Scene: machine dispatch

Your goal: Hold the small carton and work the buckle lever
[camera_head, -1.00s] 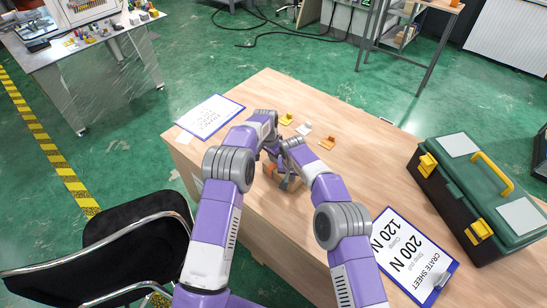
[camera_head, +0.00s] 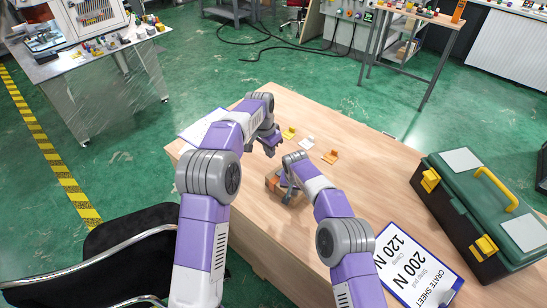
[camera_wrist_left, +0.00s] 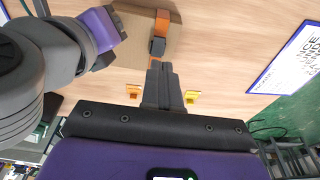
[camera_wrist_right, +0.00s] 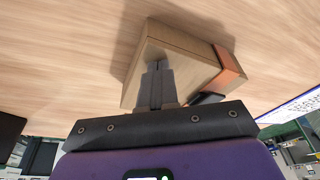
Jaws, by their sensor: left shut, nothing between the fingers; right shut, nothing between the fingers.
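The small carton (camera_head: 272,184) is brown with an orange strap, on the wooden table and partly hidden by my right gripper. The left wrist view shows its strap (camera_wrist_left: 163,22) and dark buckle (camera_wrist_left: 157,46). My left gripper (camera_head: 270,149) is shut and empty, raised beyond the carton; in its wrist view the fingertips (camera_wrist_left: 159,65) appear just below the buckle. My right gripper (camera_head: 287,196) is shut and empty at the carton's near side. In the right wrist view its fingertips (camera_wrist_right: 156,65) overlap the carton (camera_wrist_right: 190,58); contact cannot be told. The lever's position is unclear.
Yellow (camera_head: 289,132), white (camera_head: 307,142) and orange (camera_head: 330,157) small pieces lie beyond the carton. A crate sheet clipboard (camera_head: 415,268) and a green toolbox (camera_head: 470,205) are at right. Another clipboard (camera_head: 197,127) is partly behind my left arm. The table's middle right is clear.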

